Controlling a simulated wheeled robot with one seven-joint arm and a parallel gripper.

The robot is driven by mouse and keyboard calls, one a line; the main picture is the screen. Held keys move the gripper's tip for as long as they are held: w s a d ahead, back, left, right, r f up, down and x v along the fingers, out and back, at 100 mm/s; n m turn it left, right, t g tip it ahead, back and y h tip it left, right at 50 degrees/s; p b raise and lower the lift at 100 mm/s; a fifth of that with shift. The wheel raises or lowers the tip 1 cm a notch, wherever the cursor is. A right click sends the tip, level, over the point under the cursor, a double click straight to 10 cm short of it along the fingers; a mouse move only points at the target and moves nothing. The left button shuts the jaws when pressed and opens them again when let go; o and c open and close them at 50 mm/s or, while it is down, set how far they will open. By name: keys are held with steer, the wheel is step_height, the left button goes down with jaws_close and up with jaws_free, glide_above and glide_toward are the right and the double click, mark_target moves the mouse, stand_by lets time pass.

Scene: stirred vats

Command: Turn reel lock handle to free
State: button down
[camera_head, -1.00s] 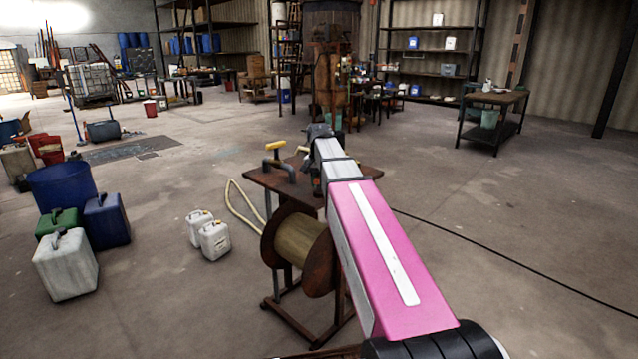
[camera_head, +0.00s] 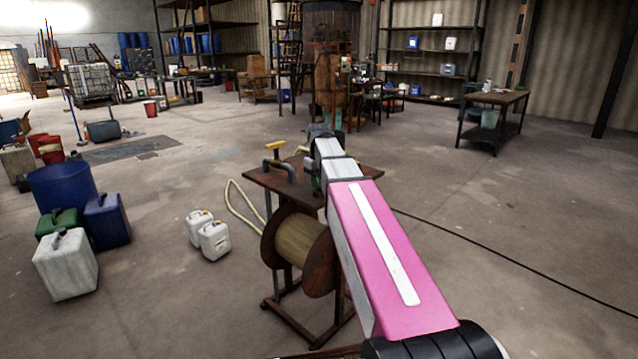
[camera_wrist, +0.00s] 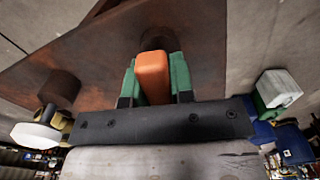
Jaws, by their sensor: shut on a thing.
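An orange handle (camera_wrist: 152,76) stands between the green fingers of my gripper (camera_wrist: 154,66) in the wrist view. The gripper is shut on it. The far end of the handle meets a dark round boss (camera_wrist: 157,38) on the rusty top plate of the reel stand (camera_wrist: 95,62). In the head view, the rusty stand top (camera_head: 262,181) and the reel (camera_head: 300,240) show beside my arm. My arm hides the held handle there. I cannot tell the handle's exact angle against its lock marks.
A yellow-topped crank (camera_head: 275,146) stands on the stand's left side. White canisters (camera_head: 214,240), a blue tub (camera_head: 62,190) and other canisters stand to the left. The right floor is mostly clear.

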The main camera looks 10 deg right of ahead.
steer(key=shift+n, duration=1.1)
steer(key=c, duration=1)
jaws_free()
step_height(320, 180, up, 11)
steer(key=shift+f, duration=0.1)
